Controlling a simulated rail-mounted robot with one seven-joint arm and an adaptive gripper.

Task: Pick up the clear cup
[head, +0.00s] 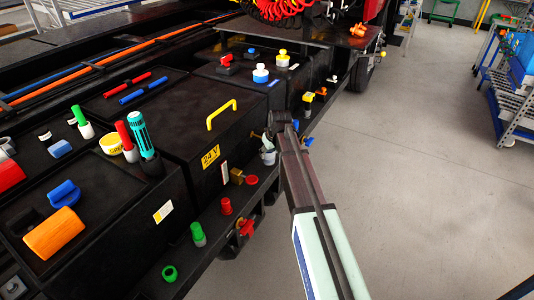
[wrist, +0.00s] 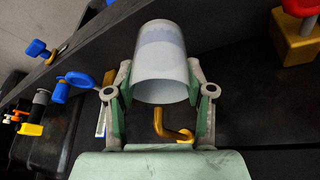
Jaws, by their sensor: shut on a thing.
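The clear cup (wrist: 160,62) is a translucent, whitish cup with a faint grey-blue band, and it sits between the two fingers of my gripper (wrist: 160,80) in the wrist view. The fingers press on its sides, and its rim faces my palm. In the head view, my gripper (head: 270,138) is at the right edge of the black truck chassis, with the small pale cup (head: 269,157) at its tip. The fingers are too small there to make out. I cannot tell whether the cup still touches the ledge.
A yellow handle (head: 221,114) is on the black box left of my gripper. A brass fitting (head: 237,176) and a red cap (head: 252,180) sit on the ledge nearby. A brass hook (wrist: 174,130) shows below the cup in the wrist view.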

